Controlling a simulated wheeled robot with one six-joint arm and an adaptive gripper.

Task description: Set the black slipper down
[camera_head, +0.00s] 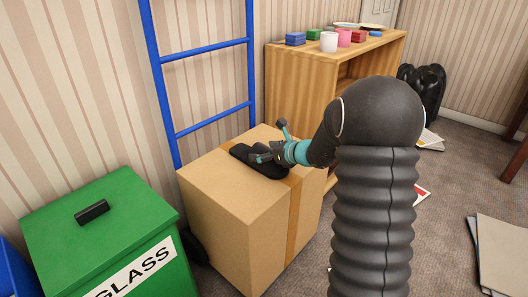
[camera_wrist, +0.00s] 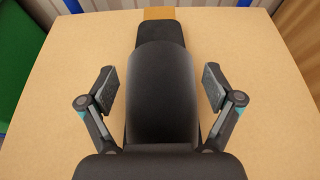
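The black slipper (camera_wrist: 163,85) lies on top of the tan cardboard box (camera_head: 233,208). In the wrist view its sole end points away from me, across the brown tape strip. In the head view the slipper (camera_head: 243,154) rests on the box's top, partly covered by my gripper (camera_head: 268,150). In the wrist view my gripper (camera_wrist: 161,91) is open, with one finger on each side of the slipper and a visible gap between each finger and it. The near end of the slipper is hidden by my gripper's body.
A green bin (camera_head: 95,235) marked GLASS stands left of the box. A blue ladder (camera_head: 205,50) leans behind it. A wooden shelf (camera_head: 290,85) with cups and small blocks stands at the back. Black bags (camera_head: 424,88) and flat sheets (camera_head: 503,252) are on the carpet at right.

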